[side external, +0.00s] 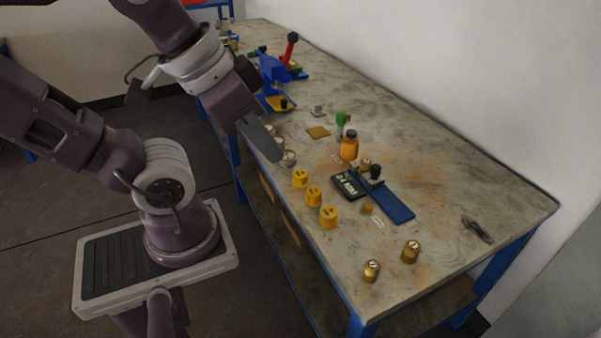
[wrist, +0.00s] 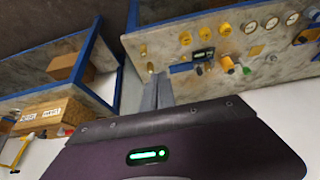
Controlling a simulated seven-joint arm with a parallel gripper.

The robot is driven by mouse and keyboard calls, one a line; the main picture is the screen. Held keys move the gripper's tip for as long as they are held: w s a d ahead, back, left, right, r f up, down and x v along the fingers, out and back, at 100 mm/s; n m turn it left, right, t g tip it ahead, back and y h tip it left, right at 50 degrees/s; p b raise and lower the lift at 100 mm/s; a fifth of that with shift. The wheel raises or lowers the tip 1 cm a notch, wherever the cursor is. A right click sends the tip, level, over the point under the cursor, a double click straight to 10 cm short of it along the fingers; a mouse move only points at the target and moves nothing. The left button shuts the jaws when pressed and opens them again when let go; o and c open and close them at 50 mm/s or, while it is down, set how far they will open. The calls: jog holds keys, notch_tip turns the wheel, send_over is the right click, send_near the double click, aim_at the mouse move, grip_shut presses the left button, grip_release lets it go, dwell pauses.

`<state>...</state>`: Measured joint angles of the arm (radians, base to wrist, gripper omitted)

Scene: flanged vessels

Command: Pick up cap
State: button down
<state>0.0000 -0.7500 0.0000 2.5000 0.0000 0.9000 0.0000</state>
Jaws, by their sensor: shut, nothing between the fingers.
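Three yellow cap-like pieces stand in a row along the bench's near edge; the middle yellow cap (side external: 314,197) also shows with the others in the wrist view (wrist: 205,33). Two brass caps stand at the bench's near end: a left brass cap (side external: 371,270) and a right brass cap (side external: 411,251). I cannot tell which piece is the cap of the task. My gripper (side external: 275,155) is shut and empty, above the bench's near edge and apart from the caps. Its closed fingers also show in the wrist view (wrist: 165,92).
An orange bottle (side external: 349,147), a small dark display (side external: 345,188) and a blue plate (side external: 390,203) with a black-knobbed clamp occupy the bench middle. A blue vise (side external: 275,75) stands farther back. Cardboard boxes (wrist: 50,112) sit below.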

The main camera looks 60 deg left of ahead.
jog(key=c, duration=0.7)
grip_release()
jog(key=shift+c, duration=0.2)
jog(key=shift+w, duration=0.1)
jog(key=w+a+f+n+g, duration=0.25)
jog(key=w+a, duration=0.35)
jog(key=w, duration=0.5)
jog(key=n+g, duration=0.3)
jog(key=n, duration=0.4)
send_over(300, 173)
jog(key=shift+m, duration=0.25)
jog(key=f, duration=2.2)
jog(key=shift+s+d+f, duration=0.15)
jog(key=shift+d+f, duration=0.05)
jog(key=shift+f, duration=0.05)
notch_tip(300, 173, down, 8)
jog(key=shift+a+r, duration=0.1)
jog(key=shift+r, duration=0.1)
